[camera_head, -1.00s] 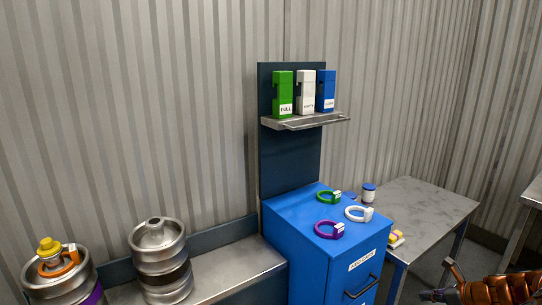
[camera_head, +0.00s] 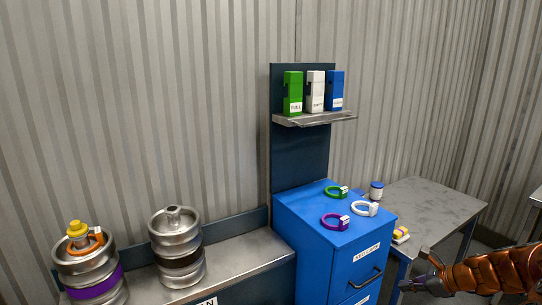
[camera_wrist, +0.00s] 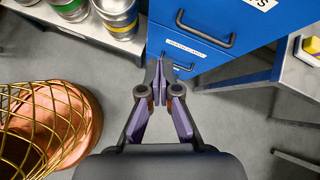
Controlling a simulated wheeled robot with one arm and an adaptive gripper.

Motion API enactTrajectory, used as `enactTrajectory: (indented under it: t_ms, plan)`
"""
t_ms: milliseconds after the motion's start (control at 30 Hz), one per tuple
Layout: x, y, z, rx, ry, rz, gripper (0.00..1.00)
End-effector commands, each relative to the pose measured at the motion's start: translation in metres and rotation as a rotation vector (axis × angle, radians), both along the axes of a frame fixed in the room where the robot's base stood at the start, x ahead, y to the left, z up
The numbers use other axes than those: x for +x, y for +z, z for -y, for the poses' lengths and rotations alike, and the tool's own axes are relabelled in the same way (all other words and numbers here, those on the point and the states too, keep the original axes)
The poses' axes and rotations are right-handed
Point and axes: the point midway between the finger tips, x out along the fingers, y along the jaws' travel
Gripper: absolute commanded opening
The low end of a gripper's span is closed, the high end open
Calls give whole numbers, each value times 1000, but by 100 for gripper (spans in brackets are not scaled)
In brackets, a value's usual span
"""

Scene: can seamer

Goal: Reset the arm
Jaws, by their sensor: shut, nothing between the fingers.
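My gripper (camera_wrist: 158,88) is shut and empty in the wrist view, its fingertips together over the grey floor in front of the blue drawer cabinet (camera_wrist: 215,30). In the head view my gripper (camera_head: 415,285) shows at the lower right, in front of the cabinet (camera_head: 335,258) and apart from it. My copper-coloured arm reaches in from the right edge there.
Green (camera_head: 337,191), purple (camera_head: 334,222) and white rings (camera_head: 365,208) lie on the cabinet top. Two kegs (camera_head: 88,268) (camera_head: 176,247) stand on the bench at left. A grey table (camera_head: 430,208) is at right. A copper vessel with gold mesh (camera_wrist: 50,125) fills the wrist view's lower left.

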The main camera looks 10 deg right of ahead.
Motion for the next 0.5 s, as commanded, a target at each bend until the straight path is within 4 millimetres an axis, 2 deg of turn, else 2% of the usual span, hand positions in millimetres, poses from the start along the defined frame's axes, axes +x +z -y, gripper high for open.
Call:
enactTrajectory:
  t_ms: [133,267,367,500]
  plan:
    - [6,29,-59,-75,199,33,0]
    - [-1,53,-119,-157,413,64,0]
    - [-12,68,-159,-223,573,87,0]
    - [-37,85,-211,-308,793,114,0]
